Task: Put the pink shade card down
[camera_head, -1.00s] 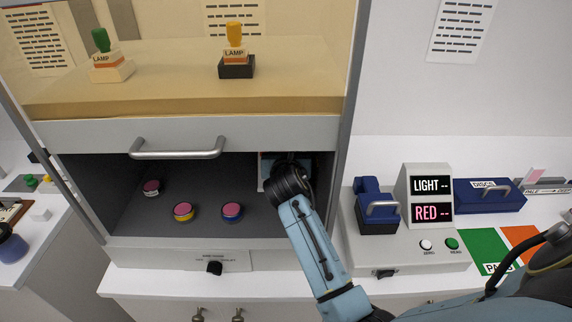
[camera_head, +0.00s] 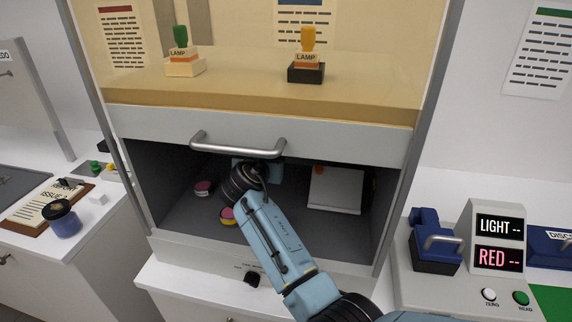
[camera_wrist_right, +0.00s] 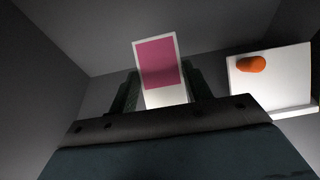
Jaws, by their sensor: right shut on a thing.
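The pink shade card (camera_wrist_right: 158,65), a white-bordered card with a pink panel, is between the fingers of my right gripper (camera_wrist_right: 160,92) in the right wrist view. The card stands up from the jaws, its lower part hidden by the gripper body. In the head view, my right arm reaches into the open cabinet under the raised sash; the wrist (camera_head: 243,183) hides the fingers and the card. My left gripper is not in view.
Pink-topped jars (camera_head: 204,187) (camera_head: 227,215) stand to the left, near my wrist. The sash handle (camera_head: 237,147) hangs just above. Dark floor (camera_head: 335,228) is bare at the front right.

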